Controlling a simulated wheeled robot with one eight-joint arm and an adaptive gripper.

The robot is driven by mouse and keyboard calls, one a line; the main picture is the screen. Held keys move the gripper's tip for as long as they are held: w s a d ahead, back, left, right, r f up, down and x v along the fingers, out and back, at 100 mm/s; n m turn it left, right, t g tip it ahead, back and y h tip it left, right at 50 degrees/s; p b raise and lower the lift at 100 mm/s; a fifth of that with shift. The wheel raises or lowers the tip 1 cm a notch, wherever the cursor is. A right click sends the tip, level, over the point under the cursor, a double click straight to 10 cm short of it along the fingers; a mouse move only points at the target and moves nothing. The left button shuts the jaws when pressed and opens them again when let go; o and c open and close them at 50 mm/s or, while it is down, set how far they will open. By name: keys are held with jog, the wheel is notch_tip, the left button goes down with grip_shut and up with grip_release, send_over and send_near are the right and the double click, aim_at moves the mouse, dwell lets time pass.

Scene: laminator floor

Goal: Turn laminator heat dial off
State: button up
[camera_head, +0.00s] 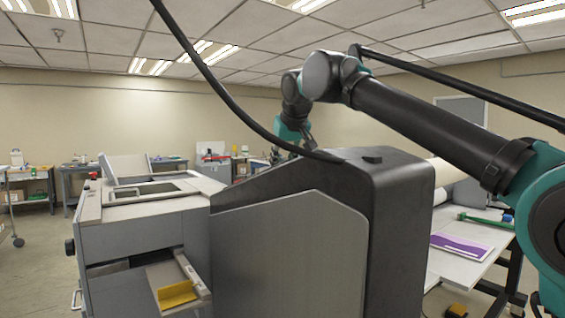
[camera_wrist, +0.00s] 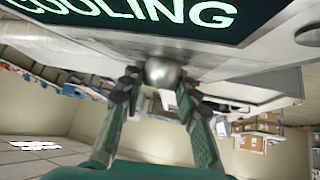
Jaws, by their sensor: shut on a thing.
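In the wrist view, a round silver knob (camera_wrist: 163,71) sits at the edge of a pale machine panel. My gripper (camera_wrist: 160,80) has one green finger on each side of the knob and is shut on it. Just above the knob, a dark sign (camera_wrist: 130,18) shows green letters reading "COOLING". No dial marking or pointer is visible, so I cannot tell the knob's setting. In the head view, the large dark laminator housing (camera_head: 392,215) stands in the middle. My arm reaches over behind it, and my fingertips are hidden there.
A grey machine section (camera_head: 140,235) with a yellow block (camera_head: 176,295) is at the left. A white table (camera_head: 480,265) with a purple sheet (camera_head: 460,246) stands at the right. Benches line the back wall. Open floor shows at the far left.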

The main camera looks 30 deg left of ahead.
jog(key=n+g+y, duration=0.1)
jog(key=n+g, duration=0.2)
jog(key=n+g+y, duration=0.1)
jog(key=shift+w+d+y, duration=0.1)
jog(key=shift+w+y, duration=0.15)
jog(key=shift+y, duration=0.05)
jog(key=shift+s+n+g+y, duration=0.1)
jog(key=shift+n+g+y, duration=0.2)
jog(key=shift+n+g, duration=1.75)
jog(key=shift+g, duration=0.25)
jog(key=o, duration=1.2)
jog(key=v, duration=1.2)
